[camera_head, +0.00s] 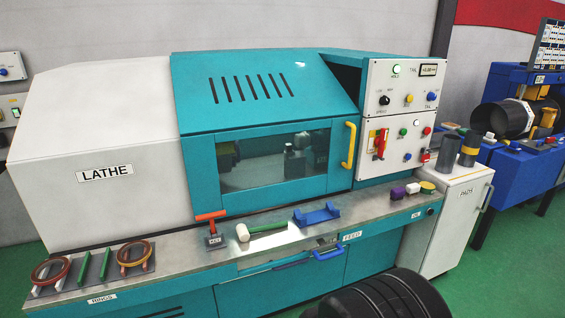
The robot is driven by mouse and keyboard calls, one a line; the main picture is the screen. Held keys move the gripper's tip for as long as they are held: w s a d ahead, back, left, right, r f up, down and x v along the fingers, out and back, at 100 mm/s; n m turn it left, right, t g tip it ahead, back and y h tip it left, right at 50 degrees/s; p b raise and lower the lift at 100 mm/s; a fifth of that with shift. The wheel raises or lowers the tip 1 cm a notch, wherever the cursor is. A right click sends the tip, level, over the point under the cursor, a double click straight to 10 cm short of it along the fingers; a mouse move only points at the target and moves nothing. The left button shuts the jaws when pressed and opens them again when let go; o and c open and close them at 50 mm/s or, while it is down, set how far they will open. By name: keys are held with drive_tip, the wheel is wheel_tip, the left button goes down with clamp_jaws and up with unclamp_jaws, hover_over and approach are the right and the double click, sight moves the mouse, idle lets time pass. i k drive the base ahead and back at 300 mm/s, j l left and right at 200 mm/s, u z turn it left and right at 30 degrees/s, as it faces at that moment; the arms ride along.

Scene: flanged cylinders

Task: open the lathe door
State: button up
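The lathe door (338,150) is a teal panel on the front of the lathe, with a dark window (270,162) in it. A yellow upright handle (349,145) is fixed near its right edge. The door looks closed, its right edge lying close to the control panel side. Grey shapes show dimly in the window; I cannot tell whether they are inside or reflected. My gripper is not in view, so nothing shows of its state or of any contact with the handle.
A metal ledge (185,247) runs below the door. It carries a red T-handled tool (212,229), a white-headed green mallet (268,227), a blue cradle (317,214) and ringed racks (136,254). Control panels (398,116) stand right of the door. Dark cylinders (447,152) stand on a white cabinet.

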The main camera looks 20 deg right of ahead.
sight(219, 98)
drive_tip(key=i+l+z, duration=0.25)
drive_tip(key=l, duration=0.45)
drive_tip(key=i+l+z, duration=0.25)
drive_tip(key=l, duration=0.35)
drive_tip(key=i+l+z, duration=0.3)
drive_tip(key=i+l, duration=0.15)
drive_tip(key=i+l+z, duration=0.25)
drive_tip(key=i+l, duration=0.2)
drive_tip(key=l, duration=0.15)
